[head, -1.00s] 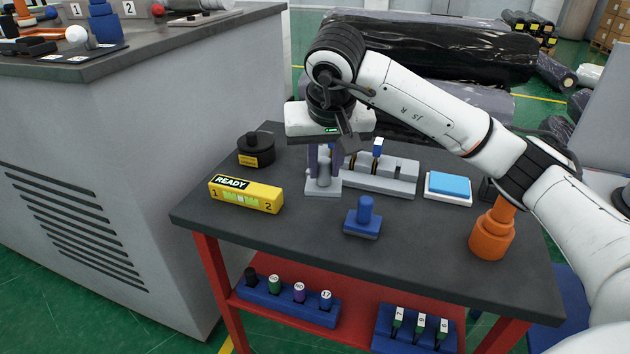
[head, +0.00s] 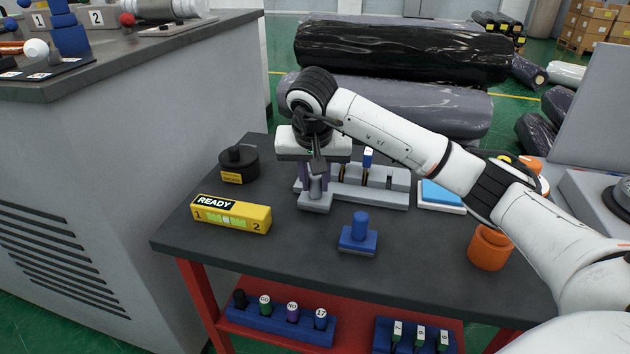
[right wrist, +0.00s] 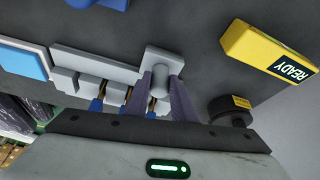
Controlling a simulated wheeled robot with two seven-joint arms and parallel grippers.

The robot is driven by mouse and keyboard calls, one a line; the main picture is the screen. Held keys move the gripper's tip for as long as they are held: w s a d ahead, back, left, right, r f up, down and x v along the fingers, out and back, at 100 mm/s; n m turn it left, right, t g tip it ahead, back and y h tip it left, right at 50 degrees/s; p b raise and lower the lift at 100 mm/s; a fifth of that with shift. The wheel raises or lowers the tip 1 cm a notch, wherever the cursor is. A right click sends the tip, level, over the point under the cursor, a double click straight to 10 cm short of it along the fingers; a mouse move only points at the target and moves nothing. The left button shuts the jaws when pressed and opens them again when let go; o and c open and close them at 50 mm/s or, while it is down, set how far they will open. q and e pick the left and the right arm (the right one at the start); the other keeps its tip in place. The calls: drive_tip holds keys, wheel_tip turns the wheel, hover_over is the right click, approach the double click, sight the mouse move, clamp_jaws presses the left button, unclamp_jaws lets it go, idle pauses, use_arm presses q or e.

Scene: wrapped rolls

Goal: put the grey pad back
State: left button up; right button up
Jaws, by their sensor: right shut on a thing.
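The grey pad (head: 315,203) is a light grey block with an upright round post, at the left end of a grey slotted rack (head: 385,195) on the dark table. My right gripper (head: 314,185) points down with its fingers on either side of the post and is shut on it. The right wrist view shows the same pad (right wrist: 158,60) between the purple-grey fingers (right wrist: 160,98). Its underside is hidden, so I cannot tell whether it rests on the table. My left gripper is out of view.
A blue pad with a post (head: 358,236) stands in front. A yellow READY box (head: 231,214) and a black round pot (head: 239,165) are at left. A blue-topped white block (head: 441,194) and an orange holder (head: 490,248) are at right.

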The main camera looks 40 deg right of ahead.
drive_tip(key=shift+f, duration=0.2)
drive_tip(key=shift+f, duration=0.15)
drive_tip(key=o, duration=1)
